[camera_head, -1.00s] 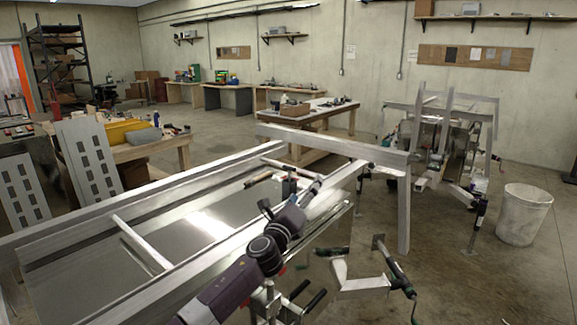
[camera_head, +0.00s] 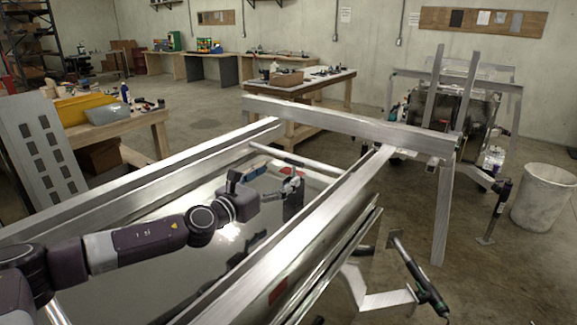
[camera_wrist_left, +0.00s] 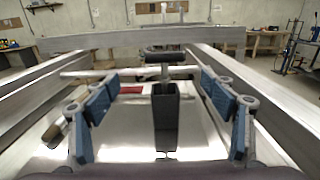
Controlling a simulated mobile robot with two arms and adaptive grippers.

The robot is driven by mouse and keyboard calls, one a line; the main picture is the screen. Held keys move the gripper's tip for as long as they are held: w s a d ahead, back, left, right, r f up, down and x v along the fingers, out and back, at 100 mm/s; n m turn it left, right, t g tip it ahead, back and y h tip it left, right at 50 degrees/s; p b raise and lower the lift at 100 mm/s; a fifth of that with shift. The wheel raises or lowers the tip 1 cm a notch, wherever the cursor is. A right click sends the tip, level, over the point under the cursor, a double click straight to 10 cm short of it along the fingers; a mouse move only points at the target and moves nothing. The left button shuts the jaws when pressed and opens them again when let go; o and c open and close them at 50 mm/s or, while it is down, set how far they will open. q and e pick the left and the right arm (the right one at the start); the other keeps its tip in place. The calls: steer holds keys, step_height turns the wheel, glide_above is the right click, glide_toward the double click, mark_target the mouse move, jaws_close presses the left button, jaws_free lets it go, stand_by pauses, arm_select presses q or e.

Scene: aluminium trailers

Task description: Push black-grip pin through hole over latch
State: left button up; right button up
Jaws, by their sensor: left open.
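My left gripper (camera_head: 276,180) is over the trailer bed, its fingers pointing toward the far crossbar. In the left wrist view its blue-padded fingers (camera_wrist_left: 163,95) are spread wide. Between them, with gaps on both sides, stands an upright dark block (camera_wrist_left: 165,112) with a thin metal shaft and a black crosswise grip (camera_wrist_left: 163,54) above it. This looks like the black-grip pin, but I cannot be sure. The dark block also shows at the fingertips in the head view (camera_head: 293,198). I cannot make out the hole or the latch. My right gripper is not in view.
The aluminium trailer frame (camera_head: 330,122) has long side rails and a raised far crossbar around the work spot. A thin rod (camera_head: 296,159) crosses behind the block. A brown-handled tool (camera_wrist_left: 53,131) lies at left in the wrist view. A white bucket (camera_head: 543,197) stands at the right.

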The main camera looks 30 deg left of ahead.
mark_target(292, 165)
arm_select(q)
steer(key=shift+w+d+r+p, duration=0.15)
steer(key=shift+w+d+p, duration=0.1)
steer(key=shift+w, duration=0.2)
steer(key=shift+w+d+r+p, duration=0.15)
steer(key=shift+w+p, duration=0.1)
steer(key=shift+w, duration=0.45)
steer(key=w, duration=0.2)
steer(key=w+p, duration=0.1)
steer(key=w, duration=0.1)
steer(key=shift+d+r+p, duration=0.15)
steer(key=shift+d+p, duration=0.15)
steer(key=shift+d, duration=0.1)
steer(key=shift+w, duration=0.55)
steer(key=shift+s, duration=0.1)
steer(key=c, duration=1.1)
steer(key=shift+c, duration=1)
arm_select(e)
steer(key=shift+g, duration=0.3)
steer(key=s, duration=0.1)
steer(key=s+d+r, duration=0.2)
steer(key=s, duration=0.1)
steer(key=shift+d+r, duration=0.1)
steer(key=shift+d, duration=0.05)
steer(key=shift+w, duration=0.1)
